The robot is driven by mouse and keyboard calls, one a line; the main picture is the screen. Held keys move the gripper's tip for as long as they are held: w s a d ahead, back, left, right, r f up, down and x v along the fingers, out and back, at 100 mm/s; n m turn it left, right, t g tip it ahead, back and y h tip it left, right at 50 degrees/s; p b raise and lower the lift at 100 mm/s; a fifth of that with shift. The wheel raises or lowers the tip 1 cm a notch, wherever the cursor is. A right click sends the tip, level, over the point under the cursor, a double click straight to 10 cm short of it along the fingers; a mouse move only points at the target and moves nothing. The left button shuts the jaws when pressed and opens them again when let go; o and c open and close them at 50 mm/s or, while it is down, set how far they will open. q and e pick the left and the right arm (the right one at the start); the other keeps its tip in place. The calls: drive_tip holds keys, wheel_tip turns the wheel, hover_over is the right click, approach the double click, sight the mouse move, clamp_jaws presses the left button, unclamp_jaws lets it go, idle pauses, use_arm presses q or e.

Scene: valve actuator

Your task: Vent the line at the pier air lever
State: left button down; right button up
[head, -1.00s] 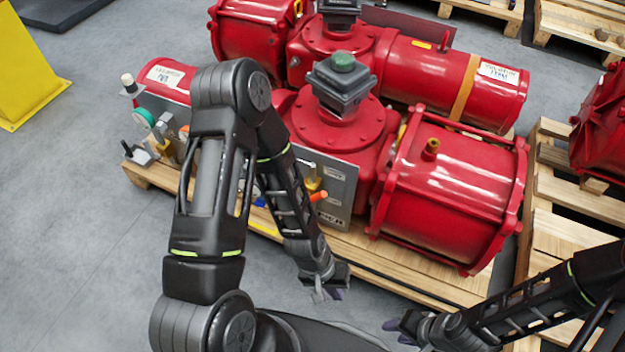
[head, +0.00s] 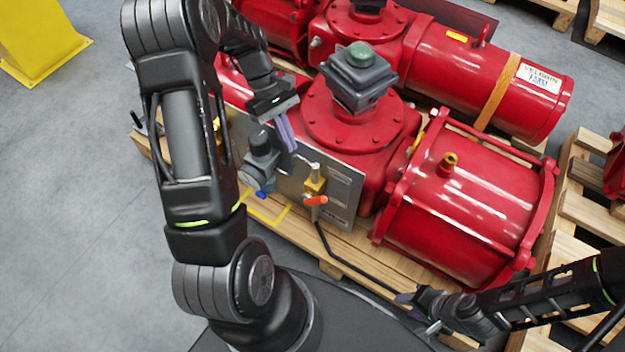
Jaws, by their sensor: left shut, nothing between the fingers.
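A small brass valve (head: 314,186) with an orange lever (head: 316,200) sits on the grey metal panel (head: 343,195) on the front of the red actuator. The orange lever points right, roughly level. I cannot read a label that names it as the pier air lever. My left gripper (head: 288,134) is shut and empty, up and left of the orange lever and apart from it, in front of the red housing. My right gripper (head: 412,305) is low at the right, below the large red cylinder; its jaws are too small to judge.
A dark grey fitting (head: 262,147) and a blue handle (head: 262,194) sit left of the lever, close to my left arm. A black hose (head: 340,262) runs down from the lever valve. The actuator stands on a wooden pallet (head: 297,240).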

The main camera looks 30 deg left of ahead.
use_arm(q)
drive_tip(key=shift+f, duration=0.1)
drive_tip(key=b, duration=0.2)
approach(313, 199)
wheel_tip(313, 199, down, 3)
drive_tip(key=shift+d+f, duration=1.15)
drive_tip(key=shift+d, duration=0.35)
drive_tip(key=shift+d+r, duration=0.1)
